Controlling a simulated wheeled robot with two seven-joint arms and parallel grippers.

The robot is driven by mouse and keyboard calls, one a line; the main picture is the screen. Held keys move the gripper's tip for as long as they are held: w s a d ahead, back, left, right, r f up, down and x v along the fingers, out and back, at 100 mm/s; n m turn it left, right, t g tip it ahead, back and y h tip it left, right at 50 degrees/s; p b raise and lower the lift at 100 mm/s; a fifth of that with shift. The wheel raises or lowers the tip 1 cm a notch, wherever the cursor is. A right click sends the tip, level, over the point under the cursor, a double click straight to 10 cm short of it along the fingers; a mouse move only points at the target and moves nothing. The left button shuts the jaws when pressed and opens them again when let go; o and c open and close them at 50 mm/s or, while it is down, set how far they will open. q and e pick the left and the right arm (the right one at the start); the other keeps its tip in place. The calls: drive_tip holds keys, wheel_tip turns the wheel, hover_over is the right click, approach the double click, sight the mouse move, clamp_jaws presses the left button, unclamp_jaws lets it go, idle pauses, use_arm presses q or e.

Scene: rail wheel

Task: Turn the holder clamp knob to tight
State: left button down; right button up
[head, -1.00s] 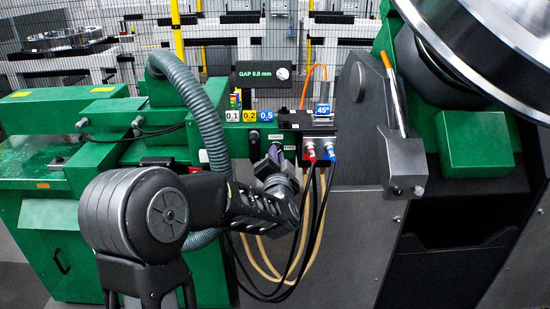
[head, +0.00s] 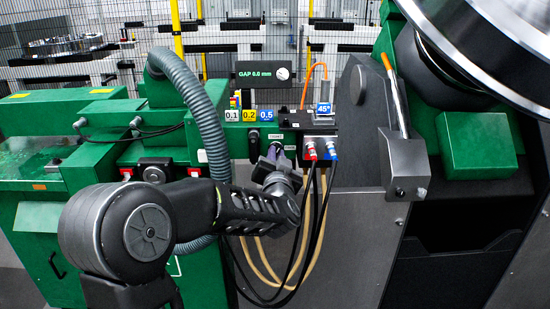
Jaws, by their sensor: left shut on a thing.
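My left gripper (head: 272,162) reaches up from below to the front of the green machine, just under the small white TIGHT label (head: 275,138). It is shut on the holder clamp knob, which is mostly hidden behind the fingers and wrist, so its turn angle cannot be read. A second small white label (head: 290,147) sits to the right of the fingers. The dark holder block (head: 317,129) with a blue 45° tag (head: 324,109) is just right of and above the gripper. My right gripper is not in view.
Red and blue hose fittings (head: 321,152), with black and tan hoses (head: 311,215) hanging down, are close to the right of my wrist. A grey ribbed hose (head: 207,125) passes on the left. A lever with an orange handle (head: 395,85) stands further right.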

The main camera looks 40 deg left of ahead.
use_arm(q)
drive_tip(key=shift+f+n+b, duration=0.1)
drive_tip(key=shift+n+b, duration=0.2)
drive_tip(key=shift+n, duration=0.3)
drive_tip(key=n+b, duration=0.3)
drive_tip(key=n, duration=0.1)
drive_tip(key=shift+f, duration=0.1)
drive_tip(key=c, duration=1.3)
unclamp_jaws()
drive_tip(key=shift+r, duration=0.2)
drive_tip(key=shift+s+d, duration=0.1)
